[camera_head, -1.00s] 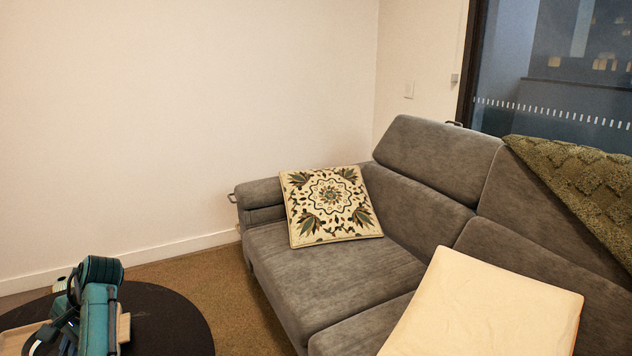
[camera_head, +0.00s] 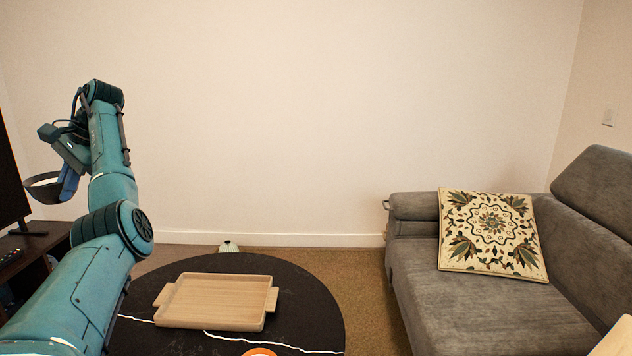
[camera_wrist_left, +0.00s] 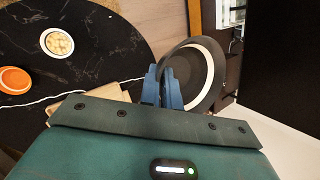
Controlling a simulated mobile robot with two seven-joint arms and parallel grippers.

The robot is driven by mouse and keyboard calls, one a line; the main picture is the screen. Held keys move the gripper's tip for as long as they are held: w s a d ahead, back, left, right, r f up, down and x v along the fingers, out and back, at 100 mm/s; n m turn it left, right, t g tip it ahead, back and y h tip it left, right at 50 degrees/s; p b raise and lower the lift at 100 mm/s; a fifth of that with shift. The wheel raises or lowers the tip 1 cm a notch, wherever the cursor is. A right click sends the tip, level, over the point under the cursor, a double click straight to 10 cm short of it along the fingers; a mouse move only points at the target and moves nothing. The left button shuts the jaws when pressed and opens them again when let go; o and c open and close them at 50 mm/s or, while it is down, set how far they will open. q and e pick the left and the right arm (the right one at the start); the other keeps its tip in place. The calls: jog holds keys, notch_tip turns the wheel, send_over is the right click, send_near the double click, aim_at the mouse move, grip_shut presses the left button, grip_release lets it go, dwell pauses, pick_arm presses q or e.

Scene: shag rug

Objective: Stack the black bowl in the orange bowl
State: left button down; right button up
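The black bowl (camera_head: 43,190) hangs at the far left of the head view, with a pale inside showing. My left gripper (camera_head: 66,184) holds it by the rim, in the air to the left of the round table. In the left wrist view the black bowl (camera_wrist_left: 218,72) shows a dark rim and a white ring. The fingers of my left gripper (camera_wrist_left: 163,84) are close together at its edge. The orange bowl (camera_wrist_left: 14,80) sits on the black table in the left wrist view. In the head view only the orange bowl's top edge (camera_head: 259,352) shows. My right gripper is not in view.
The round black table (camera_head: 310,300) has white veins and carries a wooden tray (camera_head: 215,302). A white bowl (camera_wrist_left: 57,42) with pale pieces stands near the orange bowl. A dark screen (camera_head: 10,180) on a low cabinet is at left, a grey sofa (camera_head: 465,305) at right.

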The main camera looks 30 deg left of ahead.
pick_arm(q)
jog(key=shift+s+a+r, duration=0.2)
jog(key=shift+s+r, duration=0.2)
jog(key=shift+r, duration=0.35)
jog(key=shift+w, duration=0.25)
jog(key=w+d+f+m, duration=0.1)
jog(key=w+d+f, duration=0.3)
jog(key=w+d, duration=0.35)
jog(key=w+d+f+m+t+y, duration=0.1)
jog(key=w+d+f, duration=0.3)
jog(key=w+d, duration=0.3)
jog(key=w+d+f+m, duration=0.1)
jog(key=w+d+f, duration=0.35)
jog(key=w, duration=0.45)
jog(key=d+f, duration=0.4)
jog(key=d, duration=0.6)
jog(key=s+d+f+n+g+h, duration=0.2)
jog(key=s+d+f+n, duration=0.25)
jog(key=s+d, duration=0.55)
jog(key=w+d+m+t+y, duration=0.2)
jog(key=d+m, duration=0.2)
jog(key=d, duration=1.3)
jog(key=shift+d, duration=0.15)
jog(key=shift+m, duration=0.25)
